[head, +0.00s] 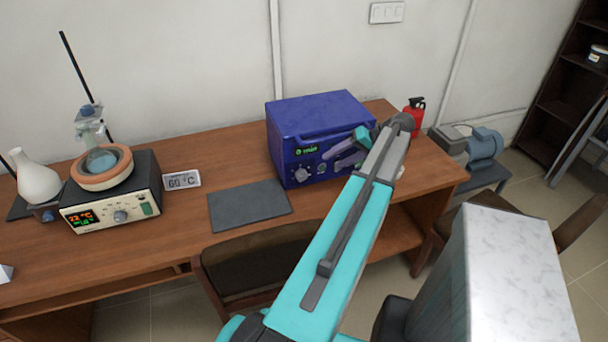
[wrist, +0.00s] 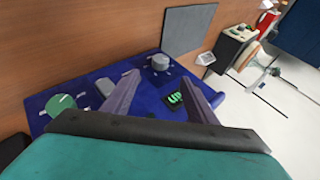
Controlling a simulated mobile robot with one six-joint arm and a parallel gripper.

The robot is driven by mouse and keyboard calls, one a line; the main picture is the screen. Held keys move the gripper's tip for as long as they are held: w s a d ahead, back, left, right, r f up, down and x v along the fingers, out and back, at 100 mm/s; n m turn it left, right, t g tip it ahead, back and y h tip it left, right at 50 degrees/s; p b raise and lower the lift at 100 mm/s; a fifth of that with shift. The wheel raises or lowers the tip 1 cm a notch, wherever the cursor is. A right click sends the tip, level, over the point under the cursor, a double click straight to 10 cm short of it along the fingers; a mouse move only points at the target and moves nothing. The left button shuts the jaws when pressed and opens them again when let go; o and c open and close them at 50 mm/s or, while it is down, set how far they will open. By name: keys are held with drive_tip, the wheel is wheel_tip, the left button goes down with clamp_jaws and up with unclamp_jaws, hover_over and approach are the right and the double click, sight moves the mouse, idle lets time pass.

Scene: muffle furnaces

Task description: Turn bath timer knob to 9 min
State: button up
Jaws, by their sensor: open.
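The blue bath box (head: 318,120) stands on the bench with its control panel facing me. In the wrist view its panel (wrist: 140,88) carries a grey round knob (wrist: 160,62), a second grey knob (wrist: 105,88), a green knob (wrist: 62,104) and a lit green display (wrist: 175,100). The leftmost grey knob also shows in the head view (head: 300,173). I cannot read which knob is the timer or its setting. My gripper (head: 334,160) is open in front of the panel. In the wrist view its fingers (wrist: 162,80) look apart, with nothing between them.
A grey mat (head: 248,205) lies left of the box. Farther left are a small 60 °C sign (head: 182,180) and a heating unit (head: 112,203) with a glass flask. A chair (head: 260,270) is tucked at the front.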

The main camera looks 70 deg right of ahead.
sight(304, 176)
drive_tip(key=shift+w+a, duration=0.1)
drive_tip(key=shift+w, duration=0.15)
drive_tip(key=p+x, duration=0.4)
drive_tip(key=x, duration=0.9)
drive_tip(key=shift+w+f+p, duration=0.1)
drive_tip(key=shift+f+p, duration=0.25)
drive_tip(key=c, duration=1.1)
